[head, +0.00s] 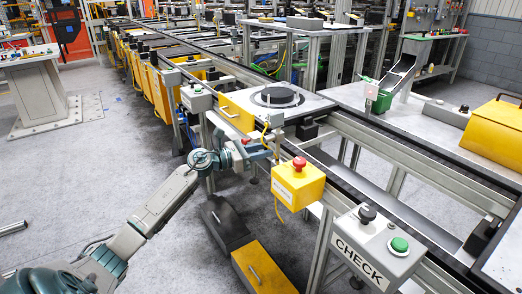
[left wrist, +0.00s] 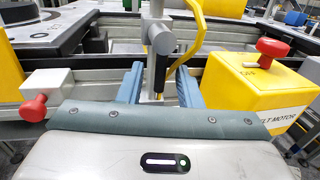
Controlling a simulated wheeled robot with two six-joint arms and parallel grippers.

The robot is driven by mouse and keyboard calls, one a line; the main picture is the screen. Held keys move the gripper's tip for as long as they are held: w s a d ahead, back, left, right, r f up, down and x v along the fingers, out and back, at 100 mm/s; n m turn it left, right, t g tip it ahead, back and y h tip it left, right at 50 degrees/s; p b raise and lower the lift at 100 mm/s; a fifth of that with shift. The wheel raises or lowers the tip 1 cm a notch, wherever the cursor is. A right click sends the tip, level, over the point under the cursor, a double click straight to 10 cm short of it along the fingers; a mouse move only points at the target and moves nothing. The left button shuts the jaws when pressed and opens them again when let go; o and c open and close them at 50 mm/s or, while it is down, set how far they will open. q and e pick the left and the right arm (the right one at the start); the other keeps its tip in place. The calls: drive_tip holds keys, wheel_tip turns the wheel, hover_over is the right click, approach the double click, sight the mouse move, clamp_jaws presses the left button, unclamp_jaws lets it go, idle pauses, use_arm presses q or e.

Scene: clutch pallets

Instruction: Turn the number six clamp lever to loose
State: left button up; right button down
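A clamp lever with a round grey hub (left wrist: 161,38) and a black handle (left wrist: 160,75) pointing down shows at the middle of the left wrist view. No number on it is readable. My left gripper (left wrist: 160,85) is open, with its two blue fingers on either side of the handle and a gap visible on each side. Whether a finger touches it, I cannot tell. In the head view my left gripper (head: 268,148) is at the conveyor's near side, just left of a yellow box; the lever is small and partly hidden there. My right gripper is not in view.
A yellow belt motor box (head: 298,184) with a red button is close right of the gripper; it also shows in the left wrist view (left wrist: 245,90). A red knob (left wrist: 33,108) is at left. A yellow cable (left wrist: 195,40) hangs beside the lever. A CHECK box (head: 375,248) stands nearer.

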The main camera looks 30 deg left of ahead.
use_arm(q)
clamp_jaws()
